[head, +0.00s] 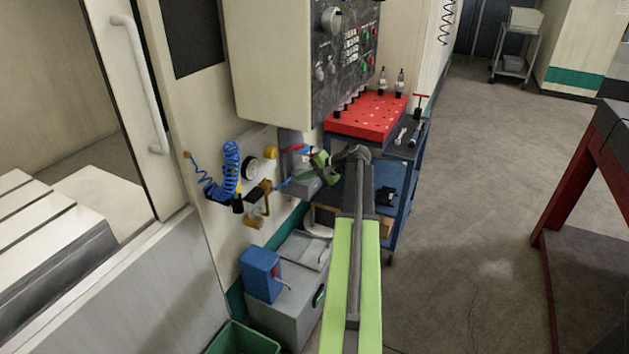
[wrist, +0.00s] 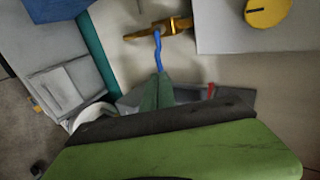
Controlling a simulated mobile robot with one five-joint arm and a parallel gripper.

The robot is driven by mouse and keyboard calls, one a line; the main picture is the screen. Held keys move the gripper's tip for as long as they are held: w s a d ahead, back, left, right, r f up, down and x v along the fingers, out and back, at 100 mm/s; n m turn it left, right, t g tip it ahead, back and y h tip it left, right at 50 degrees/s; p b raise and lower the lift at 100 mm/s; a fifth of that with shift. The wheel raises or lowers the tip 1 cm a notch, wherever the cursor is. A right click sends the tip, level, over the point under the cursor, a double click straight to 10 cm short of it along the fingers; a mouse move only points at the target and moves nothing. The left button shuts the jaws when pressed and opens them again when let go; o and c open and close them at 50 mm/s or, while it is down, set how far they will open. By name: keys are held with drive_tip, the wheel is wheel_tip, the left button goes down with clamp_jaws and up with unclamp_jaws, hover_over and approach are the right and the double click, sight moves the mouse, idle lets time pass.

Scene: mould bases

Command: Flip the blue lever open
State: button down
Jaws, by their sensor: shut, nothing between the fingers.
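The blue lever (head: 282,184) sticks out to the right from a brass valve (head: 262,197) on the cream machine wall. In the wrist view the lever (wrist: 158,52) is a thin, bent blue strip running from the brass valve (wrist: 172,27) down to my fingertips. My gripper (head: 319,160) is shut and empty, just right of the lever in the head view. In the wrist view its green fingertips (wrist: 160,76) lie together at the lever's free end. I cannot tell whether they touch it.
A yellow knob (wrist: 267,10) is beside the valve. A coiled blue hose (head: 230,170) and a gauge (head: 251,168) are left of it. A blue box (head: 260,275) sits on a grey cabinet (head: 285,310) below. A red-topped cart (head: 365,117) stands behind my arm.

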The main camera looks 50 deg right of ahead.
sight(288, 181)
drive_tip(key=shift+b+x, duration=0.7)
drive_tip(key=shift+x, duration=1.3)
drive_tip(key=shift+a, duration=0.1)
